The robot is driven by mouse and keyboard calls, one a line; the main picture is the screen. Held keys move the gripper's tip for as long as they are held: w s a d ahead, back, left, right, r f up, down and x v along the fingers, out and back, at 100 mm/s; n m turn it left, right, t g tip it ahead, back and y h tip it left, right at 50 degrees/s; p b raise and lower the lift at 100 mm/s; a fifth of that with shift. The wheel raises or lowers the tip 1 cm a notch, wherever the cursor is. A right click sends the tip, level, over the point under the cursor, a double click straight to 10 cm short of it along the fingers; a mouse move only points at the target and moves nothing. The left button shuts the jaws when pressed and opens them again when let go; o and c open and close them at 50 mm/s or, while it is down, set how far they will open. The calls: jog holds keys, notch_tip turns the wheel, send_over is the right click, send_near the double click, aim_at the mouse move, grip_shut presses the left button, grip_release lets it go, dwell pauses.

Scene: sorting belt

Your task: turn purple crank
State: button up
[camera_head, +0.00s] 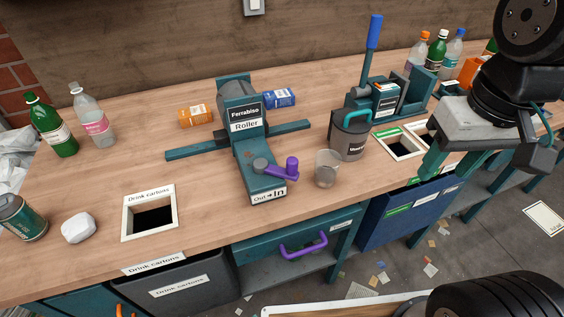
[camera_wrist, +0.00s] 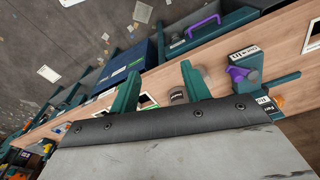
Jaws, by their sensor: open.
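The purple crank (camera_head: 291,168) is a short arm with an upright knob on the teal roller machine (camera_head: 267,185), whose front label reads "Out" and "In" with an arrow. The crank points right, towards the glass, and nothing touches it. It also shows in the wrist view (camera_wrist: 240,75), to the right of my fingers. My gripper (camera_head: 446,174) is at the right, over the front edge of the bench, well apart from the crank. Its two teal fingers are spread and empty in the wrist view (camera_wrist: 158,76).
A clear glass (camera_head: 327,168) stands just right of the crank, and a grey canister with a teal handle (camera_head: 350,138) stands behind it. A lever press (camera_head: 385,100) is farther right. A purple drawer handle (camera_head: 303,246) is below. Orange (camera_head: 195,114) and blue (camera_head: 279,98) cartons flank the roller.

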jog(key=w+a+f, duration=0.3)
jog(key=w+a, duration=0.6)
jog(key=w, duration=0.3)
jog(key=g, duration=0.1)
send_over(292, 160)
jog(key=shift+n, duration=0.3)
jog(key=f, duration=0.6)
jog(key=shift+s+d, duration=0.1)
jog(key=shift+d, duration=0.15)
jog(key=shift+a+f, duration=0.2)
jog(key=shift+f, duration=0.1)
notch_tip(292, 160, down, 8)
jog(key=shift+r, duration=0.25)
grip_shut()
